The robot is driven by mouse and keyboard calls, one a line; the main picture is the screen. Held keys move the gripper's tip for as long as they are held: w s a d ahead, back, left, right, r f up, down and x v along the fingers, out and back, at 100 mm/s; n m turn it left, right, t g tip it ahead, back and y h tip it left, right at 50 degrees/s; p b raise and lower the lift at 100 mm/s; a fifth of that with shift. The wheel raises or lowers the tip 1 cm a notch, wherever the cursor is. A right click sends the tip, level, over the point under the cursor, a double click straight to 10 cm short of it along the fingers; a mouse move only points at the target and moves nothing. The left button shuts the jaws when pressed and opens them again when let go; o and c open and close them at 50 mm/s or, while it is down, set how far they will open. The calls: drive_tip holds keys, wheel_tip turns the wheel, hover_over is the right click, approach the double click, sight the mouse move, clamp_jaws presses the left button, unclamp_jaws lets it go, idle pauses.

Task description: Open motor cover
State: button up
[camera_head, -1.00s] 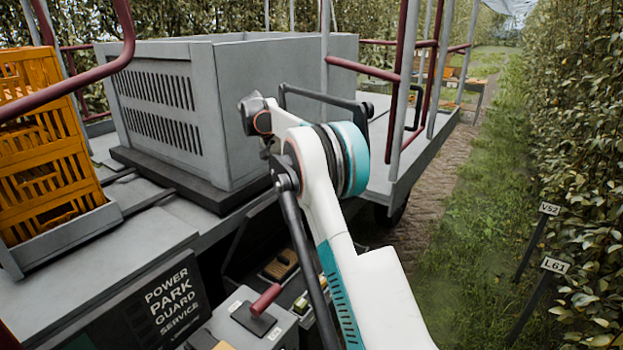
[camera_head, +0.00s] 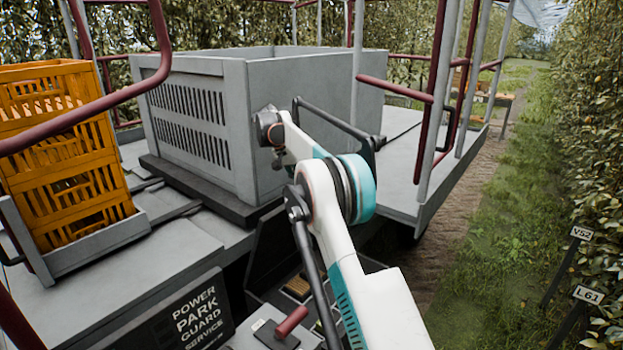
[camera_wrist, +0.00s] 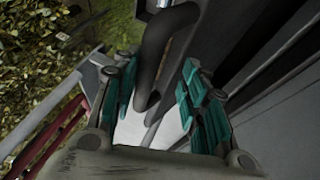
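My gripper shows in the wrist view (camera_wrist: 160,105), its teal-padded fingers spread apart. A dark curved bar like a handle (camera_wrist: 152,60) runs down between them, nearer the left finger, with a gap on the right. I cannot tell whether it touches the left finger. A pale surface (camera_wrist: 172,125) lies behind it. In the head view my arm hides the gripper. No part is clearly marked as the motor cover. A large grey box with louvred slots (camera_head: 195,110) stands beyond my arm.
An orange crate (camera_head: 75,160) stands at the left. A red rail (camera_head: 90,120) crosses in front of it. A red-handled lever (camera_head: 291,321) is at the bottom, close to my arm. Grey and red posts (camera_head: 440,110) rise at the right, beside a grassy lane (camera_head: 490,260).

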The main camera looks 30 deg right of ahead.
drive_tip(key=shift+w+a+f, duration=0.1)
drive_tip(key=shift+w+f, duration=0.1)
drive_tip(key=shift+w, duration=0.1)
drive_tip(key=shift+s+d+r, duration=0.3)
drive_tip(key=shift+s, duration=0.05)
drive_tip(key=shift+s+d, duration=0.1)
drive_tip(key=shift+r, duration=0.1)
